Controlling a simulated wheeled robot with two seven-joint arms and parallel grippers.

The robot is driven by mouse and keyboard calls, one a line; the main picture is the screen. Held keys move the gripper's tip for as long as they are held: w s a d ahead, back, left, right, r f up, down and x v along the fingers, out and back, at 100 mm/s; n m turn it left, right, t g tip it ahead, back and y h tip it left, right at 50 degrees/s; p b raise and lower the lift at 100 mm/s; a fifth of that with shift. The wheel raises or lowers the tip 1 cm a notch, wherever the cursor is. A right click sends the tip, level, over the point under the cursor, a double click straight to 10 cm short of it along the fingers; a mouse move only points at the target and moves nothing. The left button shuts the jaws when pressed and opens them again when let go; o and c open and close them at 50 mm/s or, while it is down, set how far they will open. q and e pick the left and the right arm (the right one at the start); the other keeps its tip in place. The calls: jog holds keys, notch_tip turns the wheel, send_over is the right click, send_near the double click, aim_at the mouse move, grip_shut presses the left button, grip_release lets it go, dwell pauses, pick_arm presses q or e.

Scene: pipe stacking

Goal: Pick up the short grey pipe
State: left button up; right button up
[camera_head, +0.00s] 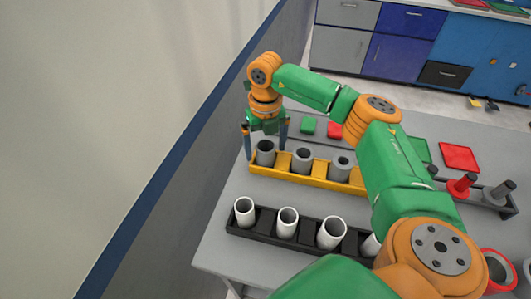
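Three grey pipes stand upright in a yellow rack (318,182) on the table: a left one (265,155), a middle one (301,161) and a right one (341,169). I cannot tell clearly which is shortest. My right gripper (265,153) points down at the left grey pipe. Its two blue fingers are spread wide, one on each side of that pipe, with gaps visible between fingers and pipe. The pipe's lower part is hidden in the rack. My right arm covers the rack's right end. My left gripper is not in view.
A black rack (262,232) with several white pipes stands nearer. At right are a dark rack (490,199) with red and grey pieces on pegs, and a red pipe (499,265). Green and red flat pieces (458,157) lie behind. A wall is at left.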

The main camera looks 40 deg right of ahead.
jog(key=shift+r, duration=0.1)
jog(key=c, duration=1.4)
jog(key=shift+o, duration=0.2)
jog(key=shift+r, duration=0.35)
jog(key=r, duration=0.1)
jog(key=d+r+b, duration=0.1)
jog(key=r, duration=0.1)
jog(key=shift+s+r, duration=0.15)
jog(key=shift+r, duration=0.05)
jog(key=s+d+r+p, duration=0.1)
jog(key=s+d+r, duration=0.1)
jog(key=d+r, duration=0.1)
jog(key=s+d+r+p, duration=0.1)
jog(key=s+d+r, duration=0.1)
jog(key=d+r, duration=0.1)
jog(key=s+d+r, duration=0.3)
jog(key=d, duration=0.1)
jog(key=shift+s+d+p, duration=0.1)
jog(key=shift+d+p, duration=0.3)
